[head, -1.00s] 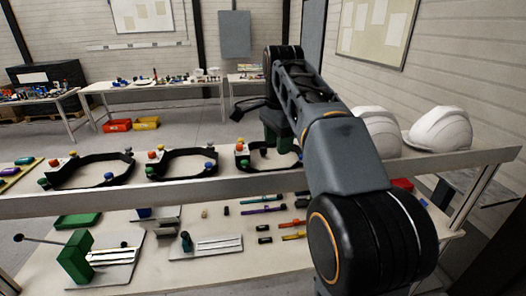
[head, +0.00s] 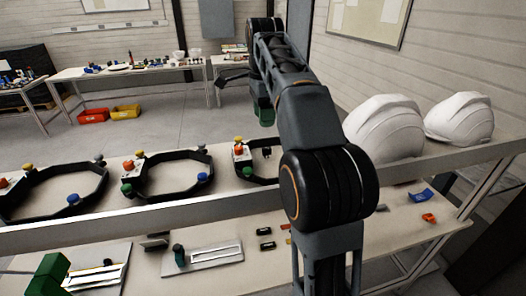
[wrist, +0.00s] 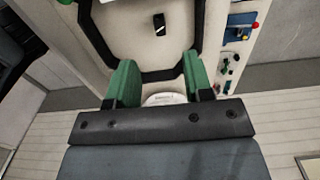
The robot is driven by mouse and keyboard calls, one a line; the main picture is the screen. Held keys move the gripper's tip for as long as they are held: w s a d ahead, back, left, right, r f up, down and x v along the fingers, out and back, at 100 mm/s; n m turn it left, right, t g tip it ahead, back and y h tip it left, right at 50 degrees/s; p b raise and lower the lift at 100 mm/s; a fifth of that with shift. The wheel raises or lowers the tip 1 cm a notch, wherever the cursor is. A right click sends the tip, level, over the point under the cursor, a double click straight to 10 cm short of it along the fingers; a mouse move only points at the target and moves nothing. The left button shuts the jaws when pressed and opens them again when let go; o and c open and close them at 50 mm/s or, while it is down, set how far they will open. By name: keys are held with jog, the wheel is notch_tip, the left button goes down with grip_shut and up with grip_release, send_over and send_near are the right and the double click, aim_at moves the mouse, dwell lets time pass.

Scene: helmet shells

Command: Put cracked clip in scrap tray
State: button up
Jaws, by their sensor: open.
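My gripper (wrist: 160,62) is open and empty in the wrist view, its two green fingers apart. In the head view its green fingertips (head: 265,116) are over the rightmost black headband ring (head: 242,172), partly hidden by my arm. A small black piece with a pale mark, possibly the clip (wrist: 159,24), lies inside a black band in the wrist view, beyond the fingertips and not touching them. I cannot see a crack. A small dark piece (head: 267,153) also shows inside that ring in the head view. I cannot tell which container is the scrap tray.
White helmet shells (head: 386,128) stand at the right of the bench's raised shelf. A pale rail (head: 120,222) crosses in front. A blue piece (head: 421,196) and an orange piece (head: 429,218) lie lower right. Red (head: 93,115) and yellow (head: 125,112) bins are on the floor.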

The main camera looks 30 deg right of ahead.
send_over(265, 148)
notch_tip(265, 148, down, 4)
jog(key=shift+f+b, duration=0.2)
jog(key=shift+b, duration=0.1)
jog(key=shift+f, duration=3.15)
jog(key=shift+c, duration=0.2)
grip_shut()
